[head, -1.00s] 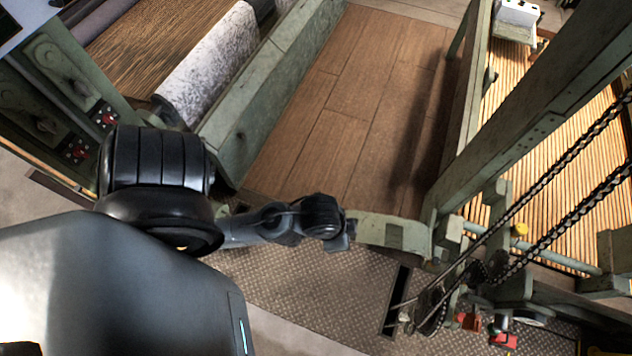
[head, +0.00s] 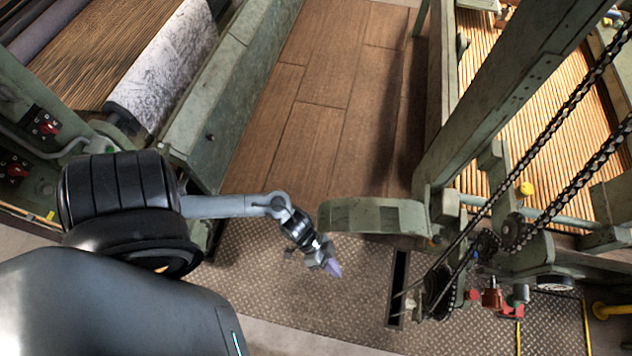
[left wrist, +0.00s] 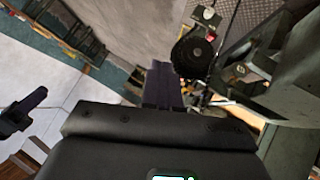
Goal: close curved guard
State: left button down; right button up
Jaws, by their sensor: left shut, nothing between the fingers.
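The curved guard (head: 372,216) is a worn green, arched band in the middle of the head view. Its right end meets the green machine frame beside the chain drive. Its left end stands free, with a gap between it and the green beam on the left. My left gripper (head: 333,267) is shut and empty, just below and in front of the guard's left end, and appears apart from it. In the left wrist view its dark fingers (left wrist: 164,84) point up the picture. My right gripper is not seen.
Chains (head: 560,130) and sprockets (head: 440,290) are close on the guard's right. The green beam (head: 215,100) runs beside a speckled roller (head: 165,70) on the left. Brown plank flooring (head: 320,110) lies behind the guard; open tread plate (head: 280,285) lies in front.

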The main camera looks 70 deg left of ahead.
pick_arm(q)
jog(key=s+a+f+n+g+b, duration=0.1)
jog(key=a+f+g+b, duration=0.2)
jog(key=a+f+b, duration=1.4)
jog(key=w+a+f+y+b, duration=0.1)
jog(key=w+a+b, duration=0.1)
jog(key=a+b, duration=0.35)
jog(key=w+a+f+t+b, duration=0.1)
jog(key=w+a+f+b, duration=0.15)
jog(key=a, duration=0.65)
jog(key=w+a+f+y+b, duration=0.1)
jog(key=w+a+b, duration=0.2)
jog(key=a, duration=0.5)
jog(key=w+d+f+b, duration=0.1)
jog(key=d+f+b, duration=0.1)
jog(key=d+f, duration=0.5)
jog(key=d, duration=0.3)
jog(key=shift+f+n+b, duration=0.3)
jog(key=shift+f+n, duration=0.1)
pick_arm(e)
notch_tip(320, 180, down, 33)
pick_arm(q)
jog(key=shift+a, duration=0.1)
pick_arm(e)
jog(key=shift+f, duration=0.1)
